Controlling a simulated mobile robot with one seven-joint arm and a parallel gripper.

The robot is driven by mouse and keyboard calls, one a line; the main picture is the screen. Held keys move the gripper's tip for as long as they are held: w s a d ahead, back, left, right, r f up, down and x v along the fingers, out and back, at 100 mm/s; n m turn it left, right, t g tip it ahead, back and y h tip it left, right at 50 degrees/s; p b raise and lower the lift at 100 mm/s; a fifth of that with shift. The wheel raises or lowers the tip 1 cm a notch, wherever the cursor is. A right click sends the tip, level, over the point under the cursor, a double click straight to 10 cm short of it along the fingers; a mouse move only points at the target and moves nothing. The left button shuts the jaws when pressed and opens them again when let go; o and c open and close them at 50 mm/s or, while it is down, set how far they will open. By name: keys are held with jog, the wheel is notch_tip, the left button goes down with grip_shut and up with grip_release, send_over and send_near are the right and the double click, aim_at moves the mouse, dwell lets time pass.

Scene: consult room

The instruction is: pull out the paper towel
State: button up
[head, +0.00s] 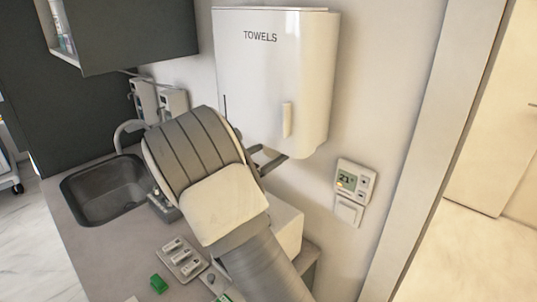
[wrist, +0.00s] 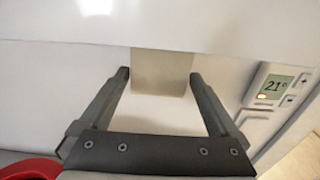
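The white towel dispenser (head: 275,75), marked TOWELS, is fixed to the wall in the head view. Its lower part (wrist: 220,35) fills the top of the wrist view. A beige paper towel (wrist: 162,72) hangs from under it in the wrist view; my arm and the dispenser hide it in the head view. My gripper (wrist: 160,75) is open, with one finger to each side of the towel and a gap on both sides. In the head view my gripper (head: 268,160) is just below the dispenser's bottom edge, partly hidden by my wrist.
A thermostat (head: 355,182) with a switch below it is on the wall to the right. A sink (head: 103,192) and soap dispensers (head: 160,100) are to the left. A white box (head: 288,228), a small green item (head: 159,283) and a tray (head: 182,257) are on the counter below my arm.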

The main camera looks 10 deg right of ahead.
jog(key=c, duration=0.7)
jog(key=shift+f, duration=0.2)
jog(key=shift+f+b, duration=1)
jog(key=shift+f, duration=0.3)
jog(key=shift+a, duration=0.1)
jog(key=p+v, duration=0.1)
jog(key=v, duration=0.9)
